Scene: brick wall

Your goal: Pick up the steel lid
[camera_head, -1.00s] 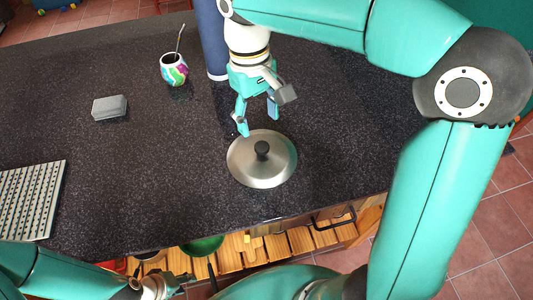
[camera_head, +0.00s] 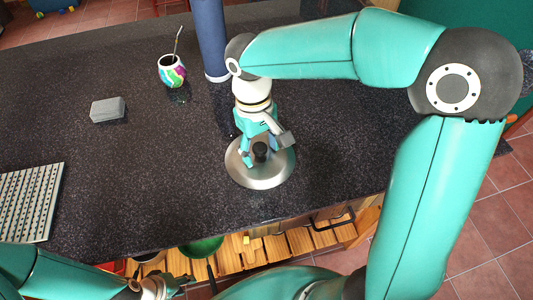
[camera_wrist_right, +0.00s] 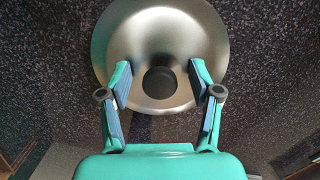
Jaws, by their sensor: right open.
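The steel lid (camera_head: 265,178) lies on the dark speckled countertop near its front edge, a round metal disc with a black knob (camera_head: 261,151) in its middle. My right gripper (camera_head: 262,153) is just over the lid with its fingers pointing down around the knob. In the right wrist view the lid (camera_wrist_right: 160,30) fills the upper middle, and the knob (camera_wrist_right: 159,83) sits between the two open fingers with a gap on each side. My left gripper (camera_head: 178,284) is at the bottom left, low in front of the counter; its jaw state is unclear.
A grey block (camera_head: 108,109), a colourful cup with a straw (camera_head: 172,71) and a tall blue cylinder (camera_head: 211,40) stand on the counter (camera_head: 150,160). A ribbed metal rack (camera_head: 28,200) is at the left. A wooden slatted shelf (camera_head: 275,247) with a green bowl (camera_head: 203,247) is below the front edge.

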